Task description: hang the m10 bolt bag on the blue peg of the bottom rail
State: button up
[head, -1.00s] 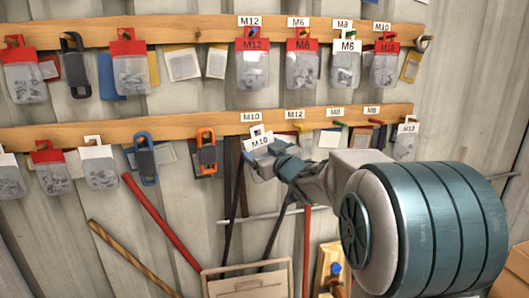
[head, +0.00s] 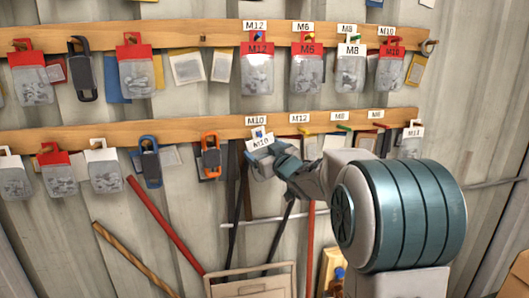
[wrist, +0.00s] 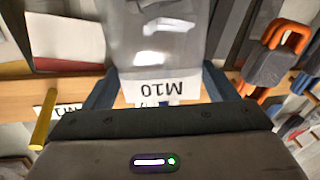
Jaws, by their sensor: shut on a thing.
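The M10 bolt bag (head: 261,143), with a white header card, is held by my gripper (head: 267,158) just below the left M10 sign of the bottom rail (head: 185,135). My gripper is shut on the bag; its fingers flank the card in the wrist view (wrist: 160,85). There the bag (wrist: 165,35) is clear, with its M10 lettering upside down. The blue peg (head: 258,133) shows as a small blue spot at the card's top, under the M10 sign (head: 256,121). I cannot tell whether the peg passes through the card's hanger.
Yellow (head: 305,132), green (head: 344,128) and red (head: 382,125) pegs stick out to the right. An orange carabiner-like item (head: 211,155) hangs to the left and also shows in the wrist view (wrist: 270,65). Red-topped bags hang on the upper rail (head: 200,39).

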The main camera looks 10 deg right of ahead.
dwell(0.4)
jog(key=o, duration=1)
jog(key=s+d+f+m+g+h+b, duration=0.1)
jog(key=s+d+f+m+h+b, duration=0.15)
jog(key=s, duration=0.65)
jog(key=s+d+f+m+g+h+b, duration=0.1)
jog(key=s+d+f+h, duration=0.15)
jog(key=s, duration=0.55)
jog(key=s+a+f+g, duration=0.2)
jog(key=s+f+g, duration=0.2)
jog(key=s, duration=0.4)
jog(key=s+a+f+m+g, duration=0.1)
jog(key=s+a+f+g, duration=0.1)
jog(key=s+f+g, duration=0.2)
jog(key=s+a+f+m+g, duration=0.1)
jog(key=s+a+f+g, duration=0.1)
jog(key=s+f+g, duration=0.2)
jog(key=s+f, duration=0.3)
jog(key=s, duration=0.4)
jog(key=shift+s+a, duration=0.35)
jog(key=shift+a, duration=0.05)
